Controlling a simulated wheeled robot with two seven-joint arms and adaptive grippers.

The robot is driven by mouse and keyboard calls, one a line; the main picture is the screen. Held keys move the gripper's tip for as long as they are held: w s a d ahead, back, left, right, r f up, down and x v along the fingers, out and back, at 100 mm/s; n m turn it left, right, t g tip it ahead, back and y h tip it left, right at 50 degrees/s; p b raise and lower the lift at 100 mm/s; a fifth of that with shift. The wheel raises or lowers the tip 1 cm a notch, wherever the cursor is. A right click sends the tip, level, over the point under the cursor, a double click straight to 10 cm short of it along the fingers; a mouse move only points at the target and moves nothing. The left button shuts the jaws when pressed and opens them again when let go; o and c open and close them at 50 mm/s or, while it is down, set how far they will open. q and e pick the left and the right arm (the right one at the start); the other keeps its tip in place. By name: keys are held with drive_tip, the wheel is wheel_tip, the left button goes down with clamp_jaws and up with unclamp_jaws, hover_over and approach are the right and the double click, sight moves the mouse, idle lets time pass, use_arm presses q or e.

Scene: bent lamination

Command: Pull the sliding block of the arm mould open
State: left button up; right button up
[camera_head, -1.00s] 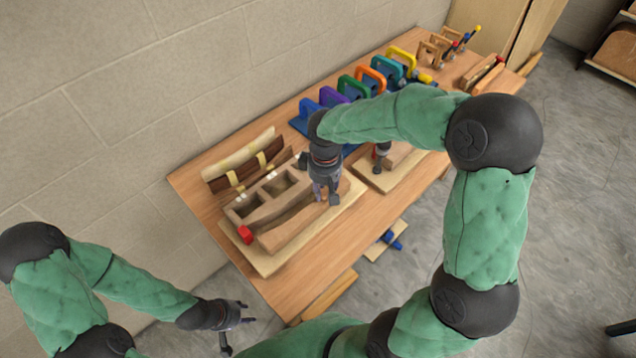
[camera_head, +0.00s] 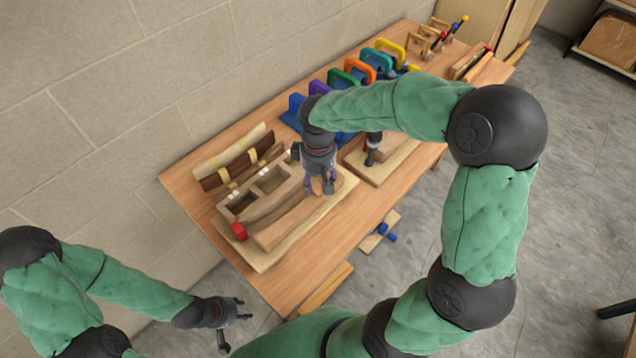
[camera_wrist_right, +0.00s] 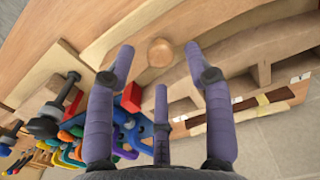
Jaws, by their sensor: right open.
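The arm mould stands on a pale base board (camera_head: 262,262) on the workbench. Its fixed part (camera_head: 243,202) has open pockets. The long curved sliding block (camera_head: 285,225) lies on the near side, with a narrow gap between them at least along part of its length. A round wooden knob (camera_wrist_right: 160,52) shows in the right wrist view. My right gripper (camera_head: 322,188) is over the mould's right end. Its fingers are open around the knob, apparently not touching it. My left gripper (camera_head: 240,310) is open and empty, off the bench's near left side.
A dark strip bundle with yellow bands (camera_head: 240,170) lies behind the mould. Coloured clamps (camera_head: 345,85) line the wall side. A second board (camera_head: 385,170) with a wooden block stands to the right. The bench front (camera_head: 330,245) is bare.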

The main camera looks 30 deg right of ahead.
wheel_tip(320, 180, up, 10)
drive_tip(key=shift+f, duration=0.15)
idle(0.7)
